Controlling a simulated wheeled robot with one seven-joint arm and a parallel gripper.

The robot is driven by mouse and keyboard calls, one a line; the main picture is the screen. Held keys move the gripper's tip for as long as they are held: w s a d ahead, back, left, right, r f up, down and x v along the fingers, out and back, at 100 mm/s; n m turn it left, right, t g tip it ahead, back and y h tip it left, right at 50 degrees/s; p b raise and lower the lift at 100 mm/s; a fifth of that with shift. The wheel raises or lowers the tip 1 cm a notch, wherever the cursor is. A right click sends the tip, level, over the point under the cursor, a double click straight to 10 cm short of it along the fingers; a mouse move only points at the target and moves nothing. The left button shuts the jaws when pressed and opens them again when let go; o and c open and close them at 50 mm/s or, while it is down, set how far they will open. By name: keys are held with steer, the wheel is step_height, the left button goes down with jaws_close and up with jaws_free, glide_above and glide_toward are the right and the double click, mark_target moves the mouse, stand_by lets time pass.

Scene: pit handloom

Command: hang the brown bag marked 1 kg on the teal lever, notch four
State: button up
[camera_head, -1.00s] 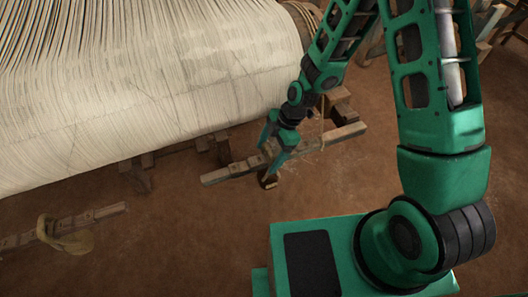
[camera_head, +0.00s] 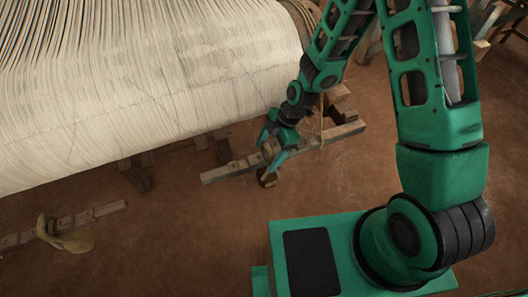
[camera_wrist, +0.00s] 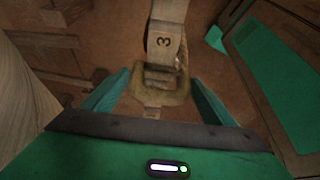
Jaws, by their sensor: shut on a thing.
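My gripper (camera_head: 270,156) is at the notched wooden lever (camera_head: 232,170) beside the loom. In the wrist view its two fingers (camera_wrist: 160,94) are on either side of a tan loop (camera_wrist: 178,97), and it is shut on this. A small dark brown bag (camera_head: 268,180) shows just below the fingertips in the head view; its 1 kg mark cannot be read. In the wrist view the lever (camera_wrist: 164,44) carries a figure 3 and runs down toward the loop. I cannot tell whether the loop rests in a notch. No teal colour shows on this lever.
The loom's cream warp roll (camera_head: 150,90) fills the upper left. Bare brown floor (camera_head: 170,250) lies in front.

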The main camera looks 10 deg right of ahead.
steer(key=shift+f, duration=0.1)
steer(key=o, duration=2.2)
steer(key=shift+c, duration=0.2)
